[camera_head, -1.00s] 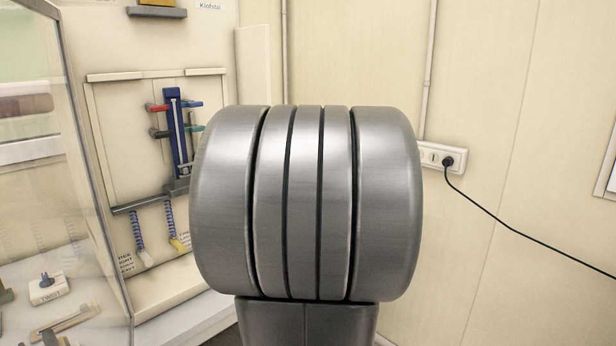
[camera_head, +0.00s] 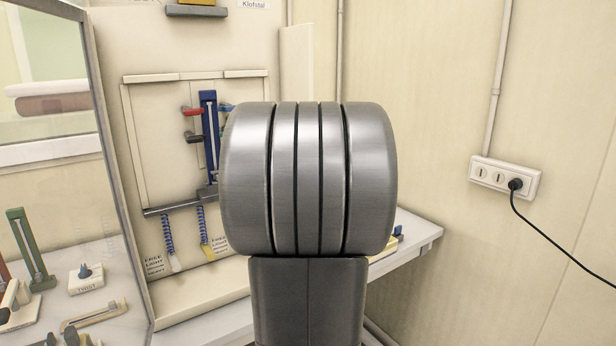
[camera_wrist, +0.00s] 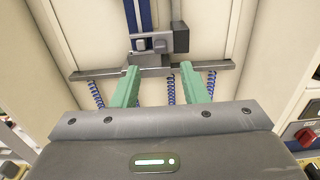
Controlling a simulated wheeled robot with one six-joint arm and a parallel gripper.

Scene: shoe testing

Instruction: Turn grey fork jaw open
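A blue upright fixture (camera_head: 210,130) with small coloured arms stands against the cream panel in the head view, partly hidden by my arm. A red arm (camera_head: 193,112) and a dark grey arm (camera_head: 193,138), perhaps the grey fork jaw, stick out on its left. In the wrist view the fixture's blue column (camera_wrist: 138,14) and grey block (camera_wrist: 175,38) are ahead of my gripper (camera_wrist: 157,72). Its two green fingers are apart with nothing between them. I cannot tell how far the jaw is turned. My gripper is hidden in the head view.
A grey horizontal bar (camera_wrist: 215,67) with blue coiled springs (camera_wrist: 97,95) hangs below the fixture. A glass pane (camera_head: 62,130) stands at left, with small fixtures on the table behind it. A wall socket (camera_head: 503,177) with a black cable is at right.

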